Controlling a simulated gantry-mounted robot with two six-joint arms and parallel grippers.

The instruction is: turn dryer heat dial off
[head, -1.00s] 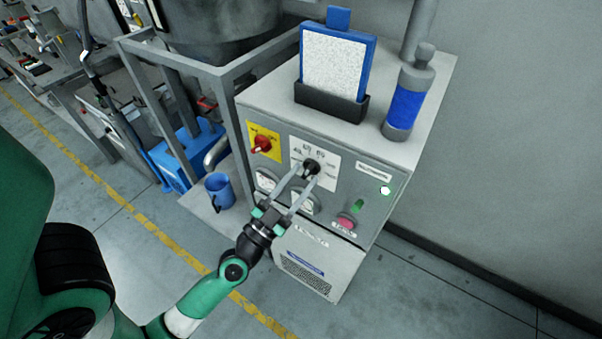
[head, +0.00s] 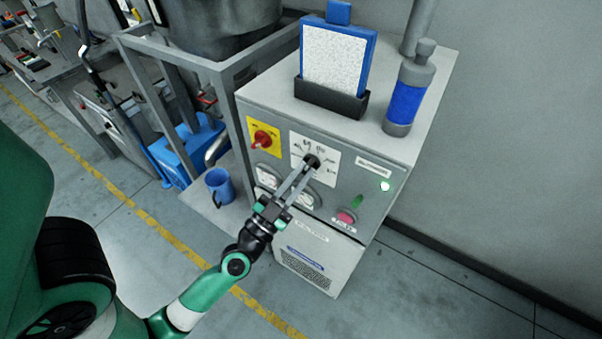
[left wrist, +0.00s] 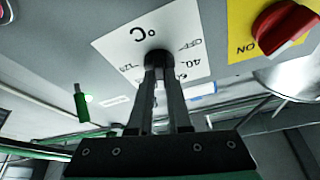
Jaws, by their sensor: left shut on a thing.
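The black heat dial (head: 312,161) sits on a white scale plate (head: 327,171) on the front of the grey dryer cabinet (head: 345,215). My left gripper (head: 308,170) reaches it from the lower left and is shut on the dial. In the left wrist view the two fingers (left wrist: 158,70) pinch the dial (left wrist: 157,58), which they largely cover. The plate there (left wrist: 125,50) carries a °C mark, OFF and temperature numbers. The dial's pointer is hidden, so its setting cannot be read. My right gripper is not in view.
A red switch on a yellow plate (head: 263,138) is left of the dial. Gauges (head: 268,177), a green light (head: 385,186) and a pink button (head: 346,217) share the panel. A blue-framed panel (head: 335,60) and a bottle (head: 407,95) stand on top.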

